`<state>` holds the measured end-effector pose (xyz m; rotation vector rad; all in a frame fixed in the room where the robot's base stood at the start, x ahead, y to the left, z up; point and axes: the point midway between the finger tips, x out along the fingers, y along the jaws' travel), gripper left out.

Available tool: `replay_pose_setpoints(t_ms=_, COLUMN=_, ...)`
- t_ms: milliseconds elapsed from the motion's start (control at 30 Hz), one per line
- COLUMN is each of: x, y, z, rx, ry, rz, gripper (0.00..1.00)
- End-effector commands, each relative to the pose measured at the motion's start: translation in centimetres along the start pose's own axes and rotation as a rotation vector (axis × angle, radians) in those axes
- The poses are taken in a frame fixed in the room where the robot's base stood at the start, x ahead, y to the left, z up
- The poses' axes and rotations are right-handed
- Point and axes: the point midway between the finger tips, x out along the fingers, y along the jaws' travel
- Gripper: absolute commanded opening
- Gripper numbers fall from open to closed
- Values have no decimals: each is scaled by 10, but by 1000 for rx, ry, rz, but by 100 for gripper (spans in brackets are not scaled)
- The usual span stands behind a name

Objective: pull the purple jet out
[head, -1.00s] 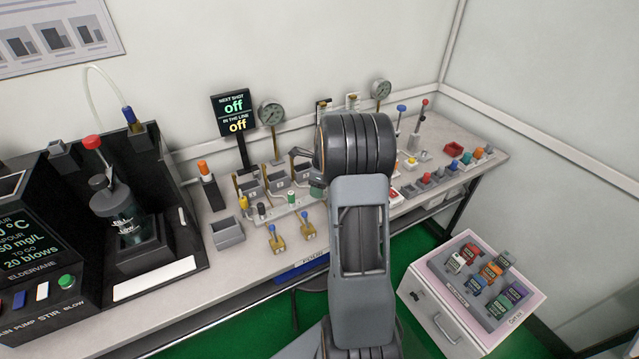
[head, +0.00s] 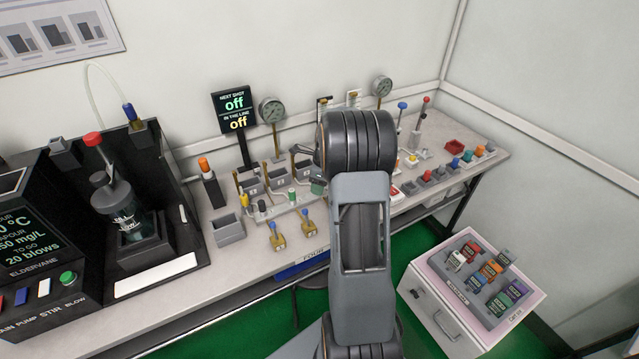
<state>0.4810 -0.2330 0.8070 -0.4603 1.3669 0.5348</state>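I cannot make out a purple jet on the bench. My arm rises through the middle of the view and hides part of the bench.
A black tester (head: 190,235) with a glass vessel (head: 128,215) stands at the left. A display (head: 233,109) reads off twice. Gauges and levers line the back of the bench. The white cabinet (head: 440,315) stands in front of the bench at the right. The bench front is mostly clear.

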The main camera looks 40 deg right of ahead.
Motion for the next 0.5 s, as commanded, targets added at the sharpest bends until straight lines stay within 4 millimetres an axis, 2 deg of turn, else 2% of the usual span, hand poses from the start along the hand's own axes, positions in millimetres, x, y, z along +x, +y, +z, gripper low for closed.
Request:
replay_pose_setpoints(t_ms=300, x=-3, y=0, z=0, rx=0, ry=0, rz=-1, gripper=52)
replay_pose_setpoints(t_ms=500, x=-25, y=-1, z=0, rx=1, ry=-1, rz=-3, gripper=52)
